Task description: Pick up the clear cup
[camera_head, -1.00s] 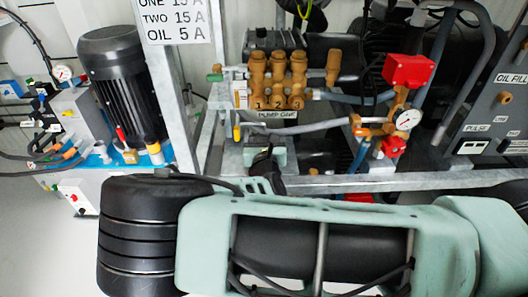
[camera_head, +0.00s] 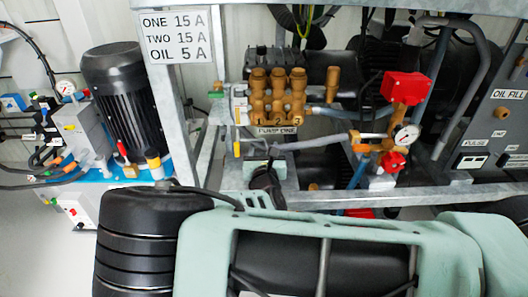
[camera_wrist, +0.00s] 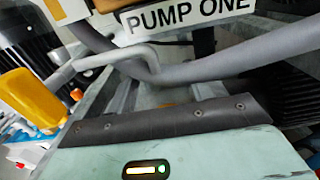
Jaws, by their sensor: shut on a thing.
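My gripper (camera_head: 262,164) is in front of the pump frame, just below the "PUMP ONE" label, partly hidden behind my own arm. In the wrist view its pale green body, with a lit indicator, fills the bottom, and a dark screwed strip crosses above it. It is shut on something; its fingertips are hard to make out. The clear cup's outline does not stand out in either view, so I cannot tell its exact place or tilt.
The brass pump (camera_head: 278,95) sits above the gripper. A grey hose (camera_wrist: 230,62) passes close in front, and a yellow handle (camera_wrist: 32,98) is at the left. A red-capped valve with a gauge (camera_head: 406,134) is to the right. Steel frame bars surround the area.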

